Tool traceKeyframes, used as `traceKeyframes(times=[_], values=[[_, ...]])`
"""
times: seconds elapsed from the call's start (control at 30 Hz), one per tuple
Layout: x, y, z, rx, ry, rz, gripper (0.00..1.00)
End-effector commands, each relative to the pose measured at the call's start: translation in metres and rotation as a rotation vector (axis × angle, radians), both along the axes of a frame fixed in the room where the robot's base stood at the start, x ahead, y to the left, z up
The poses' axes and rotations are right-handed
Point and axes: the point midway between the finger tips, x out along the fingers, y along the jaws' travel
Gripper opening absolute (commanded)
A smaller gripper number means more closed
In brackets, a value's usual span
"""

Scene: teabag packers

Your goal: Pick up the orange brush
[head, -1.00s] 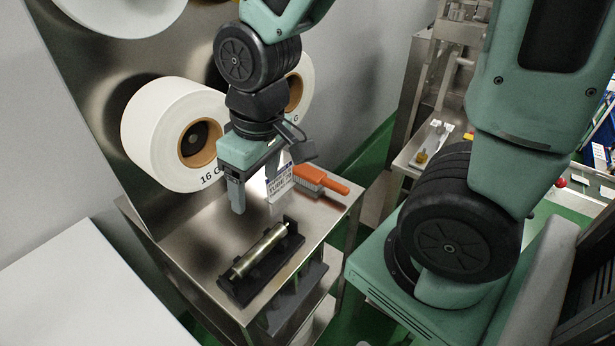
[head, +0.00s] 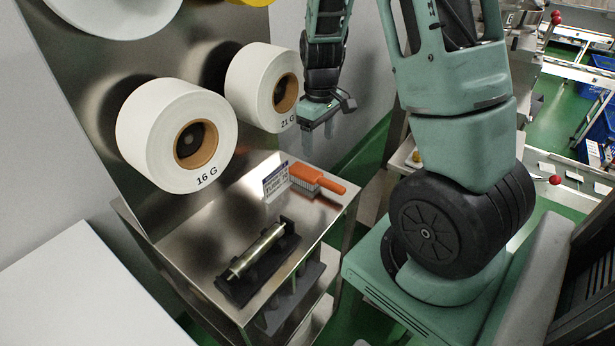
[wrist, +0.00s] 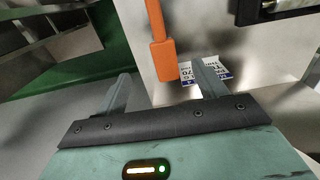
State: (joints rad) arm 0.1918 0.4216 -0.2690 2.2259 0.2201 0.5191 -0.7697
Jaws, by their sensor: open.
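The orange brush (head: 318,180) lies on the steel table top, its handle pointing right towards the table's edge and its pale bristles showing at the side. In the wrist view the brush (wrist: 160,52) shows lower than and beyond the fingertips, between them in the picture. My gripper (head: 319,138) is open and empty, raised above and behind the brush in the head view. Its two fingers (wrist: 165,85) are spread apart in the wrist view and touch nothing.
A metal roller in a black holder (head: 257,255) lies nearer the front. Large white rolls (head: 150,135) hang on the steel panel behind. The table (head: 190,240) has free space on the left.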

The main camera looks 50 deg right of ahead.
Motion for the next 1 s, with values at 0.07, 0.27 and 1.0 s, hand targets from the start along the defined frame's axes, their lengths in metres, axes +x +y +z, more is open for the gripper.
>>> traceKeyframes(times=[0.07,0.27,1.0], values=[[-0.001,0.000,-0.018,0.002,0.006,-0.002,0.71],[-0.001,0.001,-0.058,0.001,0.005,-0.001,0.71],[-0.002,0.004,-0.130,0.001,0.000,-0.001,0.71]])
